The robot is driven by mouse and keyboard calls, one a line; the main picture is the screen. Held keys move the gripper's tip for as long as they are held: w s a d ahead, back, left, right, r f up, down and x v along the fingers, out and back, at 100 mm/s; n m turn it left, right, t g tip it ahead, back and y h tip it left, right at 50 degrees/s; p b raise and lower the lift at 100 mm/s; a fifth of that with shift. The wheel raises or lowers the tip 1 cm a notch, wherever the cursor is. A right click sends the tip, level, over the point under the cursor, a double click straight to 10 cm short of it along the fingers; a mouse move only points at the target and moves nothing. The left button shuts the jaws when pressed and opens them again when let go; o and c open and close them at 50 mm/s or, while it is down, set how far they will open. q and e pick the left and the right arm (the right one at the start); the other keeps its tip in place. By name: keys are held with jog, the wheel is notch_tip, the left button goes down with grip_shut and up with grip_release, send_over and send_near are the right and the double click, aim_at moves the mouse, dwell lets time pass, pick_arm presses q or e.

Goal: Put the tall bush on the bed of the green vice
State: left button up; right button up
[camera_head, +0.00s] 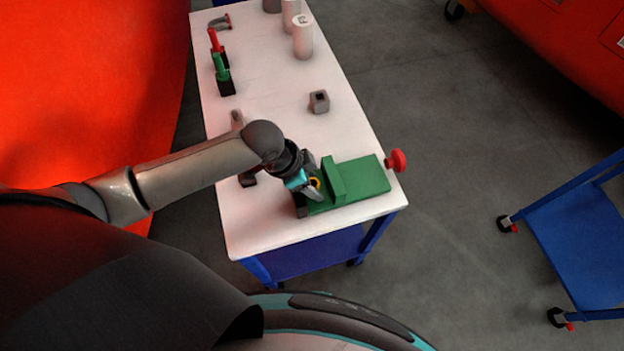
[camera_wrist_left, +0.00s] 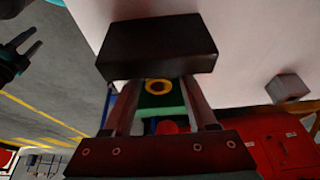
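The green vice (camera_head: 358,182) stands on the near end of the white table, with a red knob (camera_head: 397,160) at its right end. A yellow ring-shaped piece (camera_wrist_left: 158,87), which appears to be the tall bush, is at the vice's left end, against green. It also shows in the head view (camera_head: 315,183), partly hidden by my gripper. My left gripper (camera_head: 312,190) is over that end, its fingers apart on either side of the ring. My right gripper (camera_wrist_left: 24,50) is open and empty, off to the side.
A grey block with a hole (camera_head: 319,101) sits mid-table. A blue cart (camera_head: 580,240) is on the floor at right. The table's middle is largely clear.

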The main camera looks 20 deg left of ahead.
pick_arm(q)
jog(key=shift+o, duration=0.8)
jog(key=shift+r, duration=0.2)
jog(key=p+v, duration=0.2)
jog(key=v, duration=1)
jog(key=shift+p, duration=0.4)
jog(key=shift+d, duration=0.1)
